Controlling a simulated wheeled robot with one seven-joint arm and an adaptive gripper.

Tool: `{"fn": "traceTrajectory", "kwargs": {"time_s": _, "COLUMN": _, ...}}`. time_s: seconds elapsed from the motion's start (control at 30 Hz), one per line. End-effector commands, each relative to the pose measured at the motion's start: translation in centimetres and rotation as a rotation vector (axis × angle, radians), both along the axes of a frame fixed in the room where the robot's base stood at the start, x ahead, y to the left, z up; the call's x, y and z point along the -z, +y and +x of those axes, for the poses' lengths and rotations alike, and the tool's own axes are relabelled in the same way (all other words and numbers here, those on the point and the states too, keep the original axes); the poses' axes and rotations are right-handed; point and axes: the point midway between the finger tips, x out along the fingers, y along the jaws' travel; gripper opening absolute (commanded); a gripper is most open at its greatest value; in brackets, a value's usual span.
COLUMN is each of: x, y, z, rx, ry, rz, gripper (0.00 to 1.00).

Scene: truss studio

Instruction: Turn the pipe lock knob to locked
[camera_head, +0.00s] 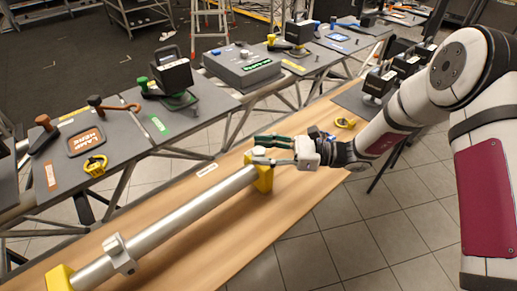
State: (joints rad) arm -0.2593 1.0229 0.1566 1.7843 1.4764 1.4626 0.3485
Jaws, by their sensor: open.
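A long silver pipe (185,217) lies across the wooden table, held at its ends by a yellow support (264,174) on the right and another yellow support (60,279) at lower left. A grey clamp-like collar (122,255) sits around the pipe near its lower left end. My gripper (258,150) reaches in from the right, fingers pointing left, over the right yellow support and the pipe's right end. Its fingers are apart. A small pale part shows between the fingertips; I cannot tell whether it is the lock knob or whether the fingers touch it. The knob's position is not readable.
A small white label (207,170) lies on the wood behind the pipe. Behind runs a row of grey panels (195,112) with handles and boxes. Bare wood (225,232) lies in front of the pipe.

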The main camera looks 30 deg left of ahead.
Motion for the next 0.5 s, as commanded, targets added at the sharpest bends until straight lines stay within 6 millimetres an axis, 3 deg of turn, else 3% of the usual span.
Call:
{"fn": "traceTrajectory", "kwargs": {"time_s": 0.43, "x": 0.03, "y": 1.14, "z": -0.46, "rx": 0.001, "ry": 0.000, "rz": 0.000, "gripper": 0.49}}
{"fn": "traceTrajectory", "kwargs": {"time_s": 0.47, "x": 0.03, "y": 1.14, "z": -0.46, "rx": 0.001, "ry": 0.000, "rz": 0.000, "gripper": 0.46}}
{"fn": "traceTrajectory", "kwargs": {"time_s": 0.5, "x": 0.03, "y": 1.13, "z": -0.46, "rx": 0.001, "ry": 0.000, "rz": 0.000, "gripper": 0.37}}
